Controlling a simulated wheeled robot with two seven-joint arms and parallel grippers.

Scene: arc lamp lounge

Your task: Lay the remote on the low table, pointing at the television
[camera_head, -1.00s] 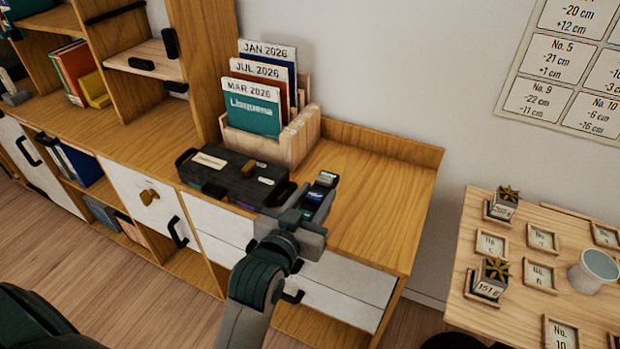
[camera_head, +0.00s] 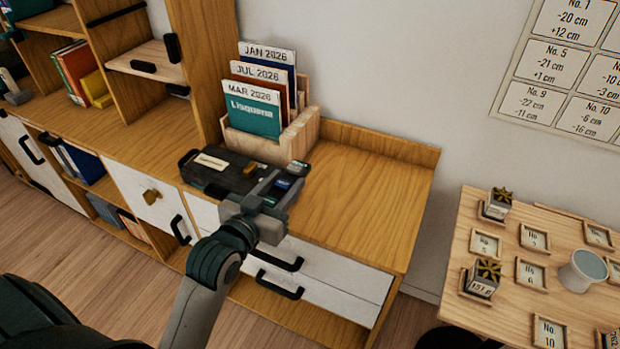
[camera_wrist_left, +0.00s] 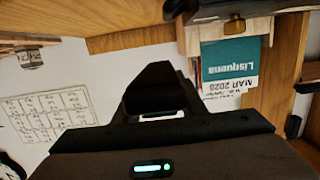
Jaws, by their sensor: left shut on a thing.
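My left gripper (camera_head: 285,183) is at the front of the wooden cabinet top, at the right end of a dark box with a pale label (camera_head: 212,162), and covers part of it. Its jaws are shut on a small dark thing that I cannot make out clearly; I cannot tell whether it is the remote. In the left wrist view the dark jaws (camera_wrist_left: 155,90) fill the middle and hide what is between them. I see no television, and no table that I can name as the low table. My right gripper is not in view.
A wooden organizer (camera_head: 298,138) with dated folders stands behind the box. The cabinet top (camera_head: 372,190) is clear to the right. A light wood table (camera_head: 508,258) at right holds framed number cards, small boxes and a cup. Drawer handles (camera_head: 276,262) stick out below.

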